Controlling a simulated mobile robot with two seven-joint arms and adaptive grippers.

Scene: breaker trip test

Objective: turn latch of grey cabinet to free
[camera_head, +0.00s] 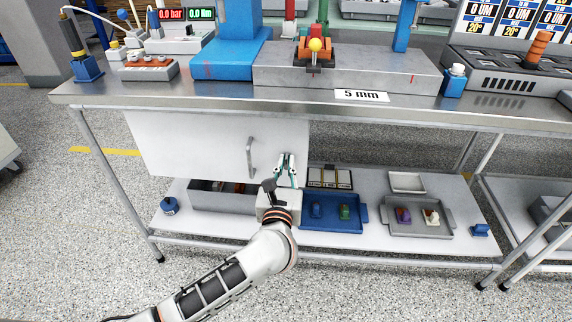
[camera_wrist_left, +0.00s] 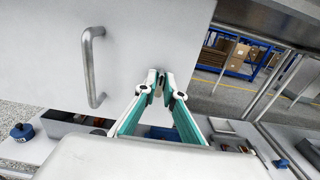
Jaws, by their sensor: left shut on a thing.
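The grey cabinet (camera_head: 200,145) hangs under the workbench top, its front door closed, with a vertical bar handle (camera_head: 250,157) on its right half. The cabinet door (camera_wrist_left: 50,60) and the handle (camera_wrist_left: 90,66) also show in the left wrist view. My left gripper (camera_head: 287,158) is at the lower right part of the door, right of the handle. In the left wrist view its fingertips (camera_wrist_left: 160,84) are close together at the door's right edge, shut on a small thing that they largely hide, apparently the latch. My right gripper is not in view.
A lower shelf (camera_head: 370,238) below holds a grey bin (camera_head: 222,200), a blue tray (camera_head: 333,226) and a grey tray (camera_head: 420,230) with small parts. The bench top above carries test equipment. Table legs (camera_head: 115,185) stand at the left. Open floor lies in front.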

